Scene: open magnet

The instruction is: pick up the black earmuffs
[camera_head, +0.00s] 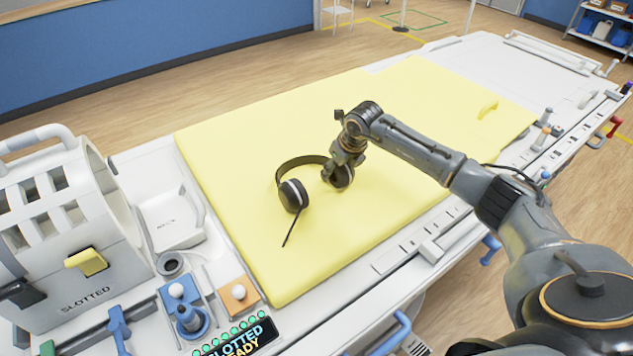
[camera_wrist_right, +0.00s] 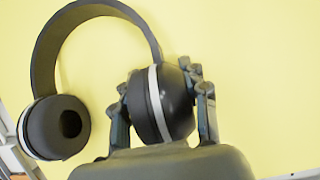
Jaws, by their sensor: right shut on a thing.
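The black earmuffs (camera_head: 294,194) lie on the yellow mattress, with a thin dark stick or boom reaching toward the front from the left cup. My right gripper (camera_head: 340,175) comes in from the right and is shut on the right ear cup. In the right wrist view, the fingers of the right gripper (camera_wrist_right: 162,105) stand on both sides of that cup. The headband and the other cup of the earmuffs (camera_wrist_right: 58,128) show to the left, over the yellow surface. I cannot tell whether the earmuffs are lifted at all. My left gripper is not in view.
The yellow mattress (camera_head: 230,150) lies on a white bed-like table (camera_head: 475,55). A white slotted machine (camera_head: 60,225) stands at the left, with a blue piece (camera_head: 187,315) and an orange block (camera_head: 239,295) near the front. The mattress around the earmuffs is mostly clear.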

